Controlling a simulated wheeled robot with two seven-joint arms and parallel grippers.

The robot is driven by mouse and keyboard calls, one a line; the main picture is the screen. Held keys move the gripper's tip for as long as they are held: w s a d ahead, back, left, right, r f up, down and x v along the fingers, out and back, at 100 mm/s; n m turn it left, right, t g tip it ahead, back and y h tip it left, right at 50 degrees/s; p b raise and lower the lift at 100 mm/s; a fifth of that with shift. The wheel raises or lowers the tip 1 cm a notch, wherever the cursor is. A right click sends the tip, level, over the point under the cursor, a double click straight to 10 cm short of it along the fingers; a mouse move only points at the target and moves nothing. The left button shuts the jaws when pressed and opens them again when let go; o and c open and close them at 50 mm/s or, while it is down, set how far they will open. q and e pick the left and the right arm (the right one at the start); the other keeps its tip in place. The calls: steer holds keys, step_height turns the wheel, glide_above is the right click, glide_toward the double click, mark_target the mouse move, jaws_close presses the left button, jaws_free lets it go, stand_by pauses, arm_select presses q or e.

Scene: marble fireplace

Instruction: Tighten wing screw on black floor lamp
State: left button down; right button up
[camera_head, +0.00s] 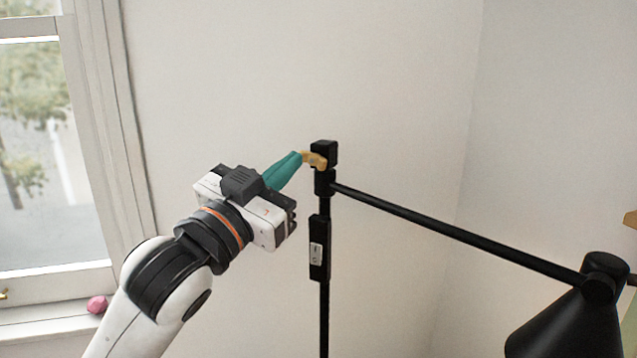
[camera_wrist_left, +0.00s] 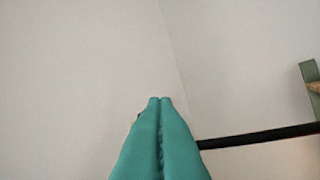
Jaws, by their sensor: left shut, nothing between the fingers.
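The black floor lamp stands upright, its black pole (camera_head: 324,310) rising to a dark joint block (camera_head: 325,151). A thin black arm (camera_head: 440,226) slopes from there down right to a conical black shade (camera_head: 572,325). The gold wing screw (camera_head: 317,160) sits on the left side of the joint. My left gripper (camera_head: 299,154) comes from the left with its teal fingers shut and empty, their tips right at the screw; I cannot tell whether they touch it. In the left wrist view the shut fingertips (camera_wrist_left: 160,98) hide the screw, and the lamp arm (camera_wrist_left: 260,137) shows to the right.
A window (camera_head: 50,150) is at the left, with a small pink object (camera_head: 97,304) on its sill (camera_head: 50,329). Plain pale walls (camera_head: 230,70) stand behind the lamp. A green and wooden piece (camera_wrist_left: 311,85) shows at the right edge of the left wrist view.

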mark_target(315, 156)
arm_select(q)
steer(key=w+d+p, duration=0.1)
steer(key=w, duration=0.1)
steer(key=w+d+p, duration=0.1)
steer(key=w, duration=0.2)
steer(key=w+d+p, duration=0.1)
steer(key=w, duration=0.2)
steer(key=shift+d+r, duration=0.2)
steer(key=shift+d, duration=0.1)
steer(key=shift+a+f, duration=0.15)
steer(key=shift+f, duration=0.25)
steer(key=shift+p, duration=0.3)
steer(key=shift+m, duration=0.5)
